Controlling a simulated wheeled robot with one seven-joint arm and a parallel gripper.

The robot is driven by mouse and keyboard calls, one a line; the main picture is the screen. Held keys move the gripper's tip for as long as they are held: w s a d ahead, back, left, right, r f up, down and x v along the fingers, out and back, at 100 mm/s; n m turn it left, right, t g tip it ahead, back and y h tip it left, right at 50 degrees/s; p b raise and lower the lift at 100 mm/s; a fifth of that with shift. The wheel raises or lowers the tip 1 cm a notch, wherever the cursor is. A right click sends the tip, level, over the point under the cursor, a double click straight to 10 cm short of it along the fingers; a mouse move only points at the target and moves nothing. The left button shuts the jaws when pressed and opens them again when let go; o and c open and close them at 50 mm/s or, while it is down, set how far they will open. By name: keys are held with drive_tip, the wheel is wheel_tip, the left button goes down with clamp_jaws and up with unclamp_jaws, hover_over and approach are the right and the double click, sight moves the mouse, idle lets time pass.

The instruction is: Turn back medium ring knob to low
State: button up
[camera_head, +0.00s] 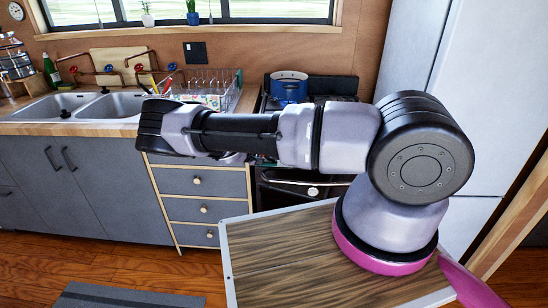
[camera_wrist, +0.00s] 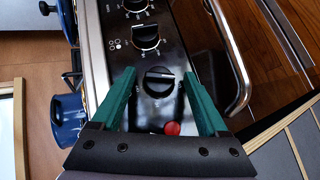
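The stove's black front panel (camera_wrist: 183,52) fills the middle of the wrist view, turned on its side. A black knob (camera_wrist: 159,82) appears between the two green fingertips of my gripper (camera_wrist: 159,74). The gripper is open, with a gap on each side of this knob; I cannot tell whether the tips reach its depth. A second knob (camera_wrist: 146,37) and a third knob (camera_wrist: 135,5) lie further up the panel. The markings are too small to tell which is the medium ring knob. In the head view my arm hides the knobs and gripper.
A red light (camera_wrist: 172,128) sits on the panel between the fingers. The oven handle bar (camera_wrist: 232,60) runs close to the right finger. A blue pot (camera_head: 289,88) stands on the stove; it also shows in the wrist view (camera_wrist: 68,120). Drawers (camera_head: 205,181) stand left of the stove.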

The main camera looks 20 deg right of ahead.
drive_tip(key=shift+a, duration=0.1)
drive_tip(key=v, duration=1)
drive_tip(key=shift+s+a+r, duration=0.15)
drive_tip(key=shift+a+r, duration=0.05)
drive_tip(key=shift+a, duration=0.05)
drive_tip(key=s+d+r+m+g+y, duration=0.1)
drive_tip(key=s+d+r+m+y, duration=0.2)
drive_tip(key=r, duration=0.8)
drive_tip(key=s+d+r+m+g+y, duration=0.15)
drive_tip(key=s+r+y, duration=0.3)
drive_tip(key=r, duration=0.55)
drive_tip(key=s+d+r+m+g+y, duration=0.1)
drive_tip(key=s+d+r+m+y, duration=0.25)
drive_tip(key=r, duration=0.75)
drive_tip(key=s+d+r+t+y, duration=0.2)
drive_tip(key=s+r+t, duration=0.4)
drive_tip(key=s+r, duration=1)
drive_tip(key=s+y, duration=0.1)
drive_tip(key=s, duration=0.2)
drive_tip(key=shift+s+r+m, duration=0.3)
drive_tip(key=shift+r, duration=0.05)
